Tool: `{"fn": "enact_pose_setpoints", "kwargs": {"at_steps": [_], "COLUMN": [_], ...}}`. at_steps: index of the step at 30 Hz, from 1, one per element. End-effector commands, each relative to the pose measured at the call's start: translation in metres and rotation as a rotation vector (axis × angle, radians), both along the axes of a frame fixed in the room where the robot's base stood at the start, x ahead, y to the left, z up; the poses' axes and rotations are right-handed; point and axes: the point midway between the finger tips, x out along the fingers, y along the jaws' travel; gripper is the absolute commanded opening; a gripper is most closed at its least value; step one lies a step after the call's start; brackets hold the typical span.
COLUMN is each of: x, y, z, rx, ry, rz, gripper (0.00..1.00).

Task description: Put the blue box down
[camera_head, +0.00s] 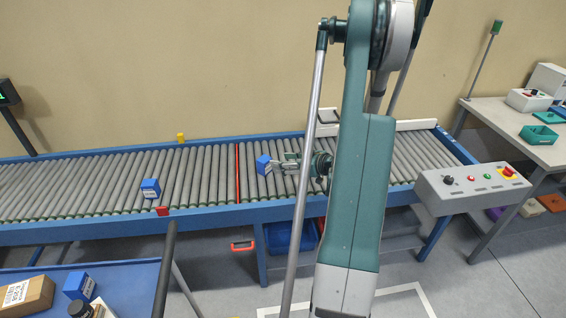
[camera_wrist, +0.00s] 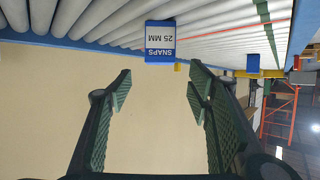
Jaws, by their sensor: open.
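A small blue box (camera_head: 262,165) is on the grey rollers of the conveyor, just right of the red line. In the wrist view this blue box (camera_wrist: 160,42), with a white label reading SNAPS 25 MM, appears upside down against the rollers. My gripper (camera_head: 277,166) is right of the box, in front of it and pointing at it. In the wrist view my gripper (camera_wrist: 161,82) has its two fingers wide apart with nothing between them. The box lies past the fingertips, clear of both.
The conveyor (camera_head: 225,213) has a blue frame. Another blue box (camera_head: 150,188) stands on the rollers farther left, near a red block (camera_head: 162,210). A third blue box (camera_head: 79,287) is on the blue table at lower left. A control panel (camera_head: 472,187) is at right. Rollers between the boxes are clear.

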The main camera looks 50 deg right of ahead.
Motion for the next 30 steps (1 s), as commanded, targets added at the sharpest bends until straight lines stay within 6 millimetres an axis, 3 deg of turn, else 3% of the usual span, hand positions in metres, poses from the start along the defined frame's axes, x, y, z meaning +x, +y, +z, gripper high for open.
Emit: {"fn": "enact_pose_setpoints", "kwargs": {"at_steps": [11, 17, 23, 30], "x": [0.001, 0.008, 0.028, 0.054], "y": [0.001, 0.011, 0.040, 0.091], "z": [0.000, 0.007, 0.025, 0.053], "rx": [0.000, 0.012, 0.038, 0.078], "ry": [0.001, 0.016, 0.057, 0.129], "rz": [0.001, 0.007, 0.025, 0.047], "gripper": [0.51, 0.51, 0.51, 0.51]}}
